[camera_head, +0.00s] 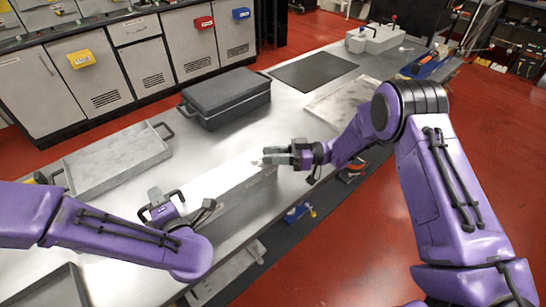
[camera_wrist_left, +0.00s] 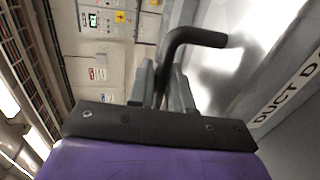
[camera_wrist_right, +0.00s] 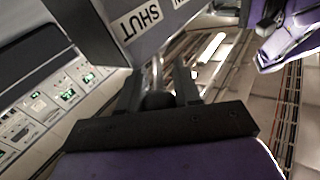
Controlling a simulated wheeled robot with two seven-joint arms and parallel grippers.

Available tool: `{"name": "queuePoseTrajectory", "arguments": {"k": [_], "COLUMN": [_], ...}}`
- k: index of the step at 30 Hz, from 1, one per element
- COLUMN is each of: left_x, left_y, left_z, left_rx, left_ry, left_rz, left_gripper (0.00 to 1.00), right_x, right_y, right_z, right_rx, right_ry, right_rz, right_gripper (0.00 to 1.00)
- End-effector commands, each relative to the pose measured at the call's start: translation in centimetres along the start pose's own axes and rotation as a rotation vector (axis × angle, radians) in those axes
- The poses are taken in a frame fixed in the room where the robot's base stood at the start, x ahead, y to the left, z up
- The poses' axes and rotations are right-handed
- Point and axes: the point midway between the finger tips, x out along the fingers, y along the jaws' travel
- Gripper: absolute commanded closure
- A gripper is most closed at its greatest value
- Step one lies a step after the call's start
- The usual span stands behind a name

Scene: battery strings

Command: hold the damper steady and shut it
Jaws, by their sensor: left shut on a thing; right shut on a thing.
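The damper (camera_head: 235,192) is a long grey metal duct box on the bench. Part of its lettering, "DUCT DA", shows on its side (camera_wrist_left: 290,92) in the left wrist view. My left gripper (camera_wrist_left: 163,82) is shut on a black bent handle (camera_wrist_left: 197,38) at the damper's left end; the head view shows this gripper (camera_head: 160,200) there too. My right gripper (camera_head: 272,156) is at the damper's right end. In the right wrist view it (camera_wrist_right: 160,88) is shut on a thin metal lever (camera_wrist_right: 157,72), beside a panel marked "SHUT" (camera_wrist_right: 142,22). The lever's full position is hidden.
A grey tray (camera_head: 115,160) lies left on the bench (camera_head: 290,105), with a dark lidded case (camera_head: 228,97) behind the damper. A black mat (camera_head: 313,70), a shallow pale tray (camera_head: 343,100) and a grey toolbox (camera_head: 375,40) lie further right. Cabinets stand at the back left.

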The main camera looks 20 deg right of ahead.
Motion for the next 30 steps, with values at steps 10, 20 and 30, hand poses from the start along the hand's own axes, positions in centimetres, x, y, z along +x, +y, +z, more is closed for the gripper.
{"name": "queuePoseTrajectory", "arguments": {"k": [10, 20, 30], "left_x": [-0.3, -0.31, -0.3], "left_y": [-0.91, -0.91, -0.92], "left_z": [-0.13, -0.09, -0.12], "left_rx": [0.015, 0.015, 0.015], "left_ry": [-0.004, -0.005, -0.004], "left_rz": [-0.018, -0.018, -0.018], "left_gripper": [1.0, 1.0, 1.0], "right_x": [0.19, 0.2, 0.14], "right_y": [0.35, 0.37, 0.39], "right_z": [0.09, 0.1, 0.1], "right_rx": [0.0, 0.001, 0.001], "right_ry": [-0.018, -0.02, -0.02], "right_rz": [-0.087, -0.093, -0.091], "right_gripper": [1.0, 1.0, 0.43]}}
